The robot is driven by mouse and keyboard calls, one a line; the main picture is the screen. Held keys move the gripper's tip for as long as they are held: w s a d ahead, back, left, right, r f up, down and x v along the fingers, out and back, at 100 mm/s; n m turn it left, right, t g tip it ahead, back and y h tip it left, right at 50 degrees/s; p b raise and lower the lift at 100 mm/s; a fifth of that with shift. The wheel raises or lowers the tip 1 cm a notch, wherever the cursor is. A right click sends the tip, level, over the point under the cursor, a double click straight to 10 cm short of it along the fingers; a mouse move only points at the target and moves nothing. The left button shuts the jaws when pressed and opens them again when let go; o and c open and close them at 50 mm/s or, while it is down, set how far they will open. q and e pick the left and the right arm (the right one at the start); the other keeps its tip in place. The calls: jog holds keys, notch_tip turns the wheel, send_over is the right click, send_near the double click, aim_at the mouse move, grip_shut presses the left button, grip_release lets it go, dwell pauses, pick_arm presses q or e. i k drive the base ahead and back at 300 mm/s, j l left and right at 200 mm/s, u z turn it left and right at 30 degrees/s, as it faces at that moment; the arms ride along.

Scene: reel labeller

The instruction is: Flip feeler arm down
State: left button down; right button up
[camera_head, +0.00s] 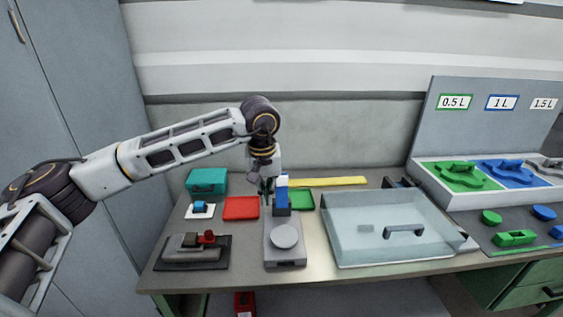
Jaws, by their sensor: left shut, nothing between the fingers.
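A grey device (284,255) with a round pale disc (285,236) on top stands at the middle of the bench. A blue block with a white top (282,196) rises at its back end. I cannot make out the feeler arm for certain; it may be hidden or too small here. My left gripper (266,190) points down just left of the blue block, at the back of the device. It is shut and empty. I cannot tell whether its fingertips touch the device. My right gripper does not show.
A red tray (241,208) and a teal box (207,181) lie left of the gripper. A green tray (302,199) and a yellow strip (327,181) lie right of it. A large clear-lidded bin (392,228) fills the right. A dark-based fixture (191,252) sits front left.

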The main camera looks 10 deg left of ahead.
aim_at(282, 184)
jog(key=i, duration=1)
